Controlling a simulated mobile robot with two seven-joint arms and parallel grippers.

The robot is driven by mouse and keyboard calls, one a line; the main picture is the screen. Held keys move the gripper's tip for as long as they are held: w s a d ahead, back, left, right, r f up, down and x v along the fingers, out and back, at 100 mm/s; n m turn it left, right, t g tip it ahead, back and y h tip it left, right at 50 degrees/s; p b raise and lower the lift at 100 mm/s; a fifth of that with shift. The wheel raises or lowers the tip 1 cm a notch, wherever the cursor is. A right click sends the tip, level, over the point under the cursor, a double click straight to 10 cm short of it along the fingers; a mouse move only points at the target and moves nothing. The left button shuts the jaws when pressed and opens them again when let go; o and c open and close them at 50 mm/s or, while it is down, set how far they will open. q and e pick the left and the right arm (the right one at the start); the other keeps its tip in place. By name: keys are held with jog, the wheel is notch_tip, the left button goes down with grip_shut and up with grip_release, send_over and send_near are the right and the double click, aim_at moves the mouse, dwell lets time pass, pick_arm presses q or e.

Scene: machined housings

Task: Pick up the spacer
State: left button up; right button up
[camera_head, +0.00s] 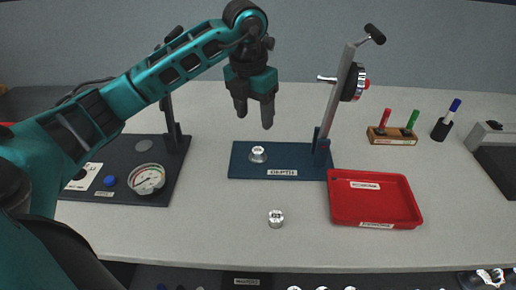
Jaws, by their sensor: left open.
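A small silver cylindrical part (276,218), which looks like a spacer, stands on the bare table in front of the blue base plate. Another small silver part (257,154) sits on the blue plate (240,167) labelled DEPTH. I cannot tell for certain which of the two is the spacer. My left gripper (254,120) is open and empty, pointing down above the back of the blue plate, apart from both parts. My right gripper is not in view.
A tilted post with a dial stands at the blue plate's right end. A red tray (375,213) lies to its right. A dark gauge panel (120,190) is at left. A wooden marker holder (392,137) stands at back right.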

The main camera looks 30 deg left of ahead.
aim_at(258, 150)
pick_arm(q)
jog(key=f, duration=0.7)
jog(key=w+f, duration=0.1)
jog(key=f, duration=0.2)
jog(key=shift+f, duration=0.4)
jog(key=shift+c, duration=0.2)
jog(key=c, duration=1.1)
